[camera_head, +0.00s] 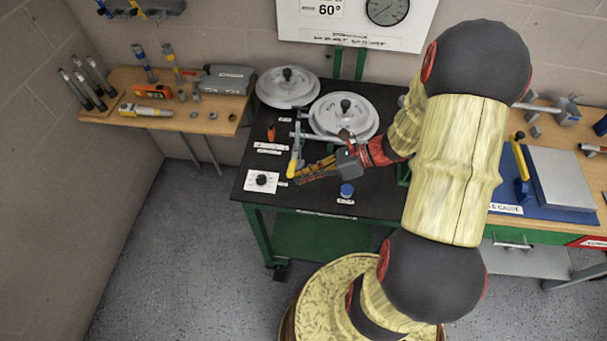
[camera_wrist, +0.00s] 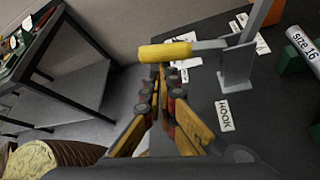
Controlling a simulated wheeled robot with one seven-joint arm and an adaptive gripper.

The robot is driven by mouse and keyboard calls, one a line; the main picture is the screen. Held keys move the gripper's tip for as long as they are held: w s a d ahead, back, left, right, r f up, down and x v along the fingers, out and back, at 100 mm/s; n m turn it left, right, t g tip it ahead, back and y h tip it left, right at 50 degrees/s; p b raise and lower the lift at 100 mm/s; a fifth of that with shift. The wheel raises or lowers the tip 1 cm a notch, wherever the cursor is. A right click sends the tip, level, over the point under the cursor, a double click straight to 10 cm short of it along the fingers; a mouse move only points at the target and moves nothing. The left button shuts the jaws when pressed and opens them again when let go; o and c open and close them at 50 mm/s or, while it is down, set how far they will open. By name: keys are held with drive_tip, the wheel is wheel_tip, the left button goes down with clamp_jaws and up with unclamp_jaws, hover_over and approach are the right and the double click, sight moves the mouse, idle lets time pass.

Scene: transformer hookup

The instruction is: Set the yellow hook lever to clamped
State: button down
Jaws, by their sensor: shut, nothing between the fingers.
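The hook lever has a yellow handle (camera_head: 292,169) on a thin metal arm, at the left part of the black table. In the wrist view the yellow handle (camera_wrist: 165,51) lies crosswise just beyond my fingertips, and its arm runs right to a grey metal bracket (camera_wrist: 236,78). A white "HOOK" label (camera_wrist: 224,115) lies beside the bracket. My gripper (camera_head: 299,175) reaches in from the right, low over the table, with its fingertips beside the handle. My gripper (camera_wrist: 160,76) is shut and empty. I cannot tell whether its tips touch the handle.
Two round grey lidded discs (camera_head: 343,117) stand behind the lever. A white dial box (camera_head: 262,181) is at the table's front left, and a blue knob (camera_head: 346,190) is right of my fingers. An orange-topped piece (camera_head: 270,132) stands behind. Open floor lies left of the table.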

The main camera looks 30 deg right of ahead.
drive_tip(key=shift+r+p, duration=0.25)
drive_tip(key=shift+p, duration=0.1)
drive_tip(key=w+d+r+m+g+y+p, duration=0.3)
drive_tip(key=w+r+m+y+p, duration=0.2)
drive_tip(key=p, duration=1.2)
drive_tip(key=shift+d+r+m+y, duration=0.3)
drive_tip(key=shift+d+r+m, duration=0.1)
drive_tip(key=shift+r+m, duration=0.75)
drive_tip(key=shift+w+f, duration=0.1)
drive_tip(key=s+d, duration=0.4)
drive_tip(key=d, duration=0.4)
drive_tip(key=shift+s+d, duration=0.15)
drive_tip(key=shift+s, duration=0.15)
